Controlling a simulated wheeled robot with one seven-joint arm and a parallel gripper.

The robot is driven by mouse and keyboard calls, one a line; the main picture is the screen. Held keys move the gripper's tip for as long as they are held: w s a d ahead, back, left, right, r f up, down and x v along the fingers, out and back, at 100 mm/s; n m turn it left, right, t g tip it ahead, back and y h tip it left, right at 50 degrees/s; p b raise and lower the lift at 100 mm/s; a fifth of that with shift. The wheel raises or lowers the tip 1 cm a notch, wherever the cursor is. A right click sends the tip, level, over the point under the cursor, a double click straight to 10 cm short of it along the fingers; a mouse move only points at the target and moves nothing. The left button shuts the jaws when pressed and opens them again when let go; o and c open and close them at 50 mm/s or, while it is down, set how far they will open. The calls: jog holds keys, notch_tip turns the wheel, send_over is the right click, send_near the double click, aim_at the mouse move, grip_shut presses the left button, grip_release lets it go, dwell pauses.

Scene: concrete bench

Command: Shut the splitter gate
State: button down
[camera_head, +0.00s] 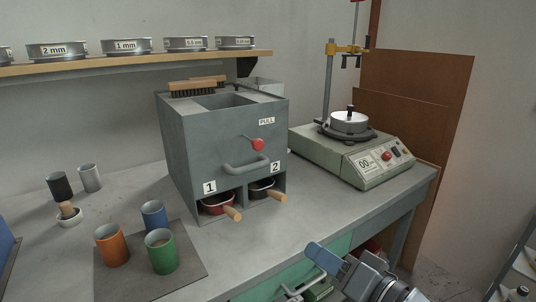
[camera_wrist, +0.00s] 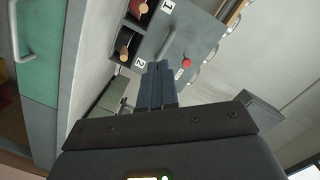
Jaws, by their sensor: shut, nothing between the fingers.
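The splitter (camera_head: 185,150) is a grey box on the bench, open at the top. Its front carries a red knob (camera_head: 257,145) below a PULL label (camera_head: 267,121), and a grey bar handle (camera_head: 247,165). The knob also shows in the wrist view (camera_wrist: 186,62). Bays marked 1 and 2 hold a red pan (camera_head: 215,204) and a dark pan (camera_head: 262,186) with wooden handles. My gripper (camera_head: 318,252) is shut and empty, in front of the bench and apart from the splitter. Its blue fingers show in the wrist view (camera_wrist: 158,68). I cannot tell the gate's position; the inside is hidden.
Orange (camera_head: 112,246), blue (camera_head: 154,216) and green (camera_head: 161,252) cups stand on a dark mat (camera_head: 120,283) at left front. A scale-like machine with a lidded pan (camera_head: 348,122) stands right of the splitter. A green drawer (camera_head: 270,283) is below.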

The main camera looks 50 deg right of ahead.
aim_at(261, 147)
jog(key=w+d+r+m+t+h, duration=0.1)
jog(key=w+d+r+m, duration=0.6)
jog(key=w+r+m, duration=0.15)
jog(key=x, duration=0.4)
jog(key=p+x, duration=0.1)
jog(key=x, duration=0.3)
jog(key=r+x, duration=0.1)
jog(key=x, duration=0.4)
jog(key=shift+d, duration=0.15)
jog(key=shift+p+x, duration=0.5)
jog(key=shift+x, duration=1.95)
jog(key=shift+d+r+t, duration=0.1)
jog(key=shift+r+t, duration=0.1)
jog(key=shift+t, duration=0.1)
jog(key=shift+s, duration=0.1)
